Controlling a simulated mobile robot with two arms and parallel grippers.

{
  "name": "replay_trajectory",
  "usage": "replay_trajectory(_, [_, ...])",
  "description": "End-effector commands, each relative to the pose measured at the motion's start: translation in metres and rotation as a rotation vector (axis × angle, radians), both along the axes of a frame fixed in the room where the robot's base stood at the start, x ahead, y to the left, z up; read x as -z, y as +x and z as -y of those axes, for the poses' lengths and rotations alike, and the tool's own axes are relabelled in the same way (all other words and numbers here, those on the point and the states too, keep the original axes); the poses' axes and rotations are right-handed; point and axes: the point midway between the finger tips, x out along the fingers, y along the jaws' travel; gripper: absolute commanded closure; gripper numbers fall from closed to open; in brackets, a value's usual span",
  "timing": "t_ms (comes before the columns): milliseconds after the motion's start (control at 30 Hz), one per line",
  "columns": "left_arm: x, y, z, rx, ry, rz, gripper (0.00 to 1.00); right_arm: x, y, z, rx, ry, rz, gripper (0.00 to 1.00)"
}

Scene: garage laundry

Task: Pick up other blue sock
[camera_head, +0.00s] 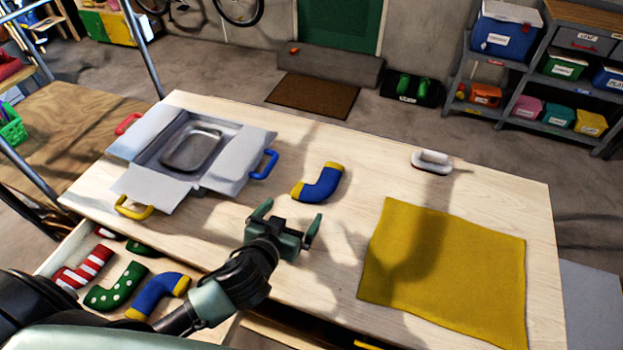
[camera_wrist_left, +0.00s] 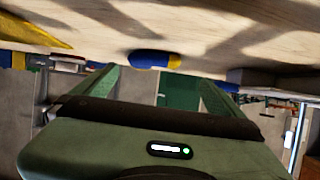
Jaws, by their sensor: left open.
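A blue sock with yellow ends (camera_head: 322,184) lies on the wooden table, right of the open box. It also shows in the left wrist view (camera_wrist_left: 153,60), near the top middle. A second blue sock with yellow ends (camera_head: 158,294) lies in the open drawer at the lower left, beside a green dotted sock (camera_head: 117,287) and a red-and-white striped sock (camera_head: 84,268). My left gripper (camera_head: 290,222) is open and empty, on the near side of the table sock and apart from it. Its fingers (camera_wrist_left: 160,88) also show in the left wrist view. My right gripper is not seen.
An open grey box (camera_head: 222,153) with coloured handles and a metal tray (camera_head: 191,148) inside stands at the table's back left. A yellow cloth (camera_head: 445,270) covers the right part. A white-handled tool (camera_head: 432,162) lies at the back right. Bare table (camera_head: 375,165) lies between.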

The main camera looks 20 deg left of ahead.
Motion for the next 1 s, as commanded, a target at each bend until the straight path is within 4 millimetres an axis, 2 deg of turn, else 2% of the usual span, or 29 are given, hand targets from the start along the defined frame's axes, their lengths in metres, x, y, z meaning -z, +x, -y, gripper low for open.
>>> replay_trajectory(33, [0.006,0.005,0.003,0.017,-0.005,0.023,0.0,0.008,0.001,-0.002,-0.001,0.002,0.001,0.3])
replay_trajectory(167, [0.006,0.018,0.007,0.029,-0.017,0.042,0.0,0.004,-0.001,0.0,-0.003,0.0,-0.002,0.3])
replay_trajectory(467, [0.021,0.05,0.009,0.026,-0.016,0.041,0.0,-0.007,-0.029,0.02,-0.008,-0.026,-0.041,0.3])
replay_trajectory(700, [0.036,0.074,0.011,0.027,-0.018,0.039,0.0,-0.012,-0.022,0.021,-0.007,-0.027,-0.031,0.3])
replay_trajectory(967, [0.038,0.075,0.011,0.027,-0.018,0.037,0.0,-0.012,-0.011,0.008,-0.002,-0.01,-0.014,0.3])
replay_trajectory(1000, [0.038,0.075,0.011,0.027,-0.018,0.037,0.11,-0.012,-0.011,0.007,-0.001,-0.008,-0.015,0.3])
